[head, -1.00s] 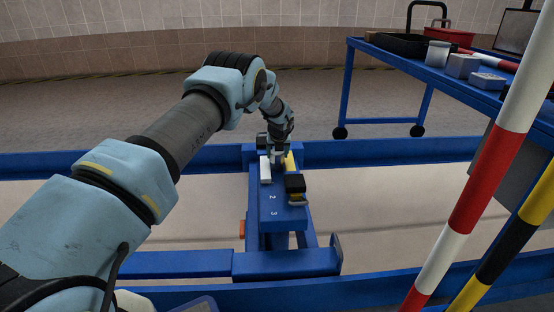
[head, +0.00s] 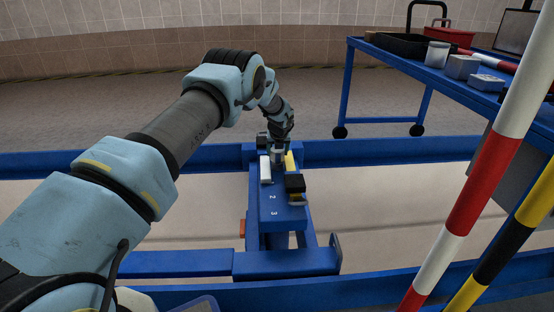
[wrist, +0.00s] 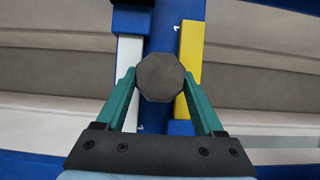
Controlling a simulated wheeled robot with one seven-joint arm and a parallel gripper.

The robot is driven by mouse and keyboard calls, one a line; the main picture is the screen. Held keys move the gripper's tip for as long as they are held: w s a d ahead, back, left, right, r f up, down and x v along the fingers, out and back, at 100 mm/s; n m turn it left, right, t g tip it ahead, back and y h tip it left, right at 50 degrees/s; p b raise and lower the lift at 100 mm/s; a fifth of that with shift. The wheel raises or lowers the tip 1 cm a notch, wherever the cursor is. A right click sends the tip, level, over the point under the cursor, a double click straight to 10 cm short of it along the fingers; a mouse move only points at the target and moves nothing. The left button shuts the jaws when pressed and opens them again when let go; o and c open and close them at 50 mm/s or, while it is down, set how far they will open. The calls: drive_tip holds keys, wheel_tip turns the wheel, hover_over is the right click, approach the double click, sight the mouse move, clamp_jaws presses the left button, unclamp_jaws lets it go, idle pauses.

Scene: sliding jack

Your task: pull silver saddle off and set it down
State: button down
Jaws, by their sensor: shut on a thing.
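My gripper (head: 278,148) points down over the far end of the blue beam of the jack (head: 270,212). In the wrist view its two green fingers (wrist: 159,80) are shut on a dark grey eight-sided piece, which I take to be the top of the silver saddle (wrist: 160,76). In the head view a small silvery part of the saddle (head: 277,157) shows just under the fingers. Its lower part is hidden, so I cannot tell whether it still touches the beam.
A white block (head: 265,169) lies left of the saddle and a yellow block (head: 290,160) right of it. A black block (head: 295,184) sits nearer. A loaded blue trolley (head: 437,81) and striped poles (head: 480,190) stand right.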

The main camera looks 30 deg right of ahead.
drive_tip(key=shift+r, duration=0.25)
drive_tip(key=shift+r+p, duration=1.7)
drive_tip(key=shift+r, duration=0.2)
